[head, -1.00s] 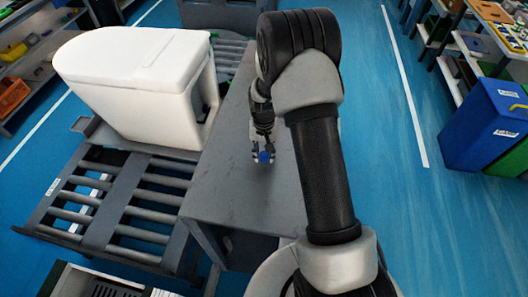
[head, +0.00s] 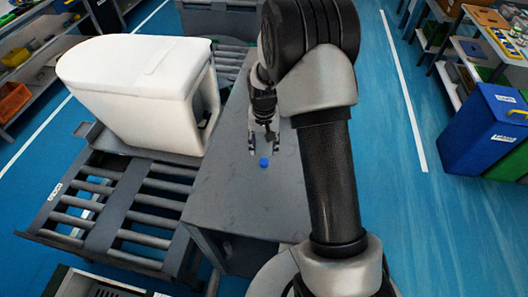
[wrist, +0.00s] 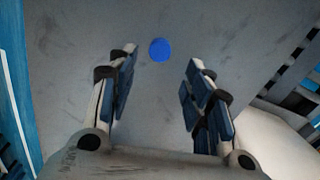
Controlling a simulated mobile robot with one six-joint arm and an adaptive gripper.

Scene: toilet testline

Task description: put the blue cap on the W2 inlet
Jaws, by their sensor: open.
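The blue cap (head: 264,163) lies on the grey bench top (head: 232,195). It also shows in the wrist view (wrist: 160,49), just beyond the fingertips and between their lines, with nothing touching it. My gripper (head: 263,148) is open and empty above the bench, on the far side of the cap in the head view. Its two blue-padded fingers stand wide apart in the wrist view (wrist: 160,75). The white toilet (head: 140,85) stands left of the bench. The W2 inlet cannot be made out in either view.
The toilet rests on a roller conveyor (head: 125,205) along the bench's left side. Blue bins (head: 485,135) and shelves stand at the right, across open blue floor (head: 440,225). More shelves are at the far left. The near part of the bench top is bare.

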